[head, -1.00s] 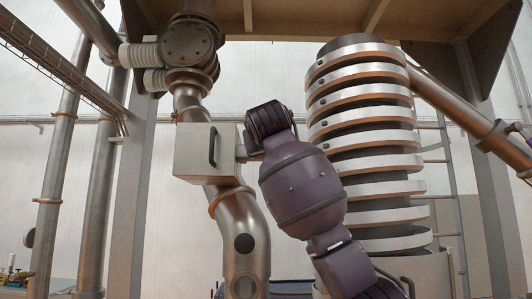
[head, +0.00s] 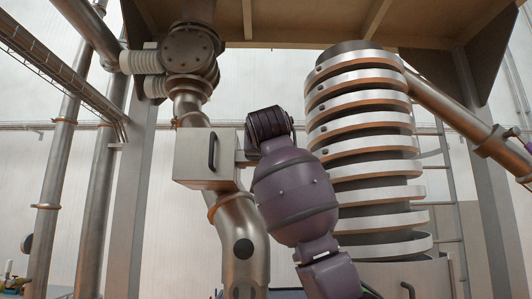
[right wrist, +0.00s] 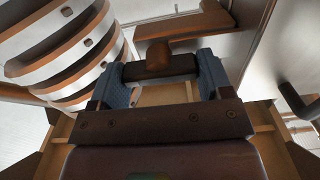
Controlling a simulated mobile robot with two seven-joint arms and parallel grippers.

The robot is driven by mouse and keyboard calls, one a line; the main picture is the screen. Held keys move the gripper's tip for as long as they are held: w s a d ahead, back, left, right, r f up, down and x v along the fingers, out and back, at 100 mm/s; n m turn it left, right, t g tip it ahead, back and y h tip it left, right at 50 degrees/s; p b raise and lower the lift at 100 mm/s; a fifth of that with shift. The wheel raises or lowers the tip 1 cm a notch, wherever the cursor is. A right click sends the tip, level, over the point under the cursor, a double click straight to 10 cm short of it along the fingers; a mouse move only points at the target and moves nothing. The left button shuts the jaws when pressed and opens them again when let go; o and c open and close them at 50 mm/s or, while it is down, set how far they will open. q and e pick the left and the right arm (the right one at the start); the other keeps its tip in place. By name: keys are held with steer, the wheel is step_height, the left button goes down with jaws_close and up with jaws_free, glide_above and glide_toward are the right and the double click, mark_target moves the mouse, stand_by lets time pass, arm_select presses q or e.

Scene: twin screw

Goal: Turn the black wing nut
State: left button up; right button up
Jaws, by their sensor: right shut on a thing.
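The black wing nut (right wrist: 160,68) shows in the right wrist view as a dark bar across the gap between my finger pads, with a brown block behind it. My right gripper (right wrist: 162,78) is shut on it, one blue-grey pad at each end. In the head view my purple right arm rises from the bottom to the right side of a grey box (head: 192,157) with a black handle. The arm hides the nut there, and its fingertips cannot be made out. My left gripper is in neither view.
The metal pipe (head: 242,235) runs below the grey box. A column of stacked metal rings (head: 368,145) stands close to the right of my arm. A wooden platform (head: 300,22) spans overhead. Upright pipes stand at the left.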

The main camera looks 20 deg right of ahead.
steer(key=o, duration=0.9)
steer(key=b+v, duration=0.3)
steer(key=v, duration=0.8)
steer(key=shift+r, duration=0.1)
steer(key=shift+w, duration=0.1)
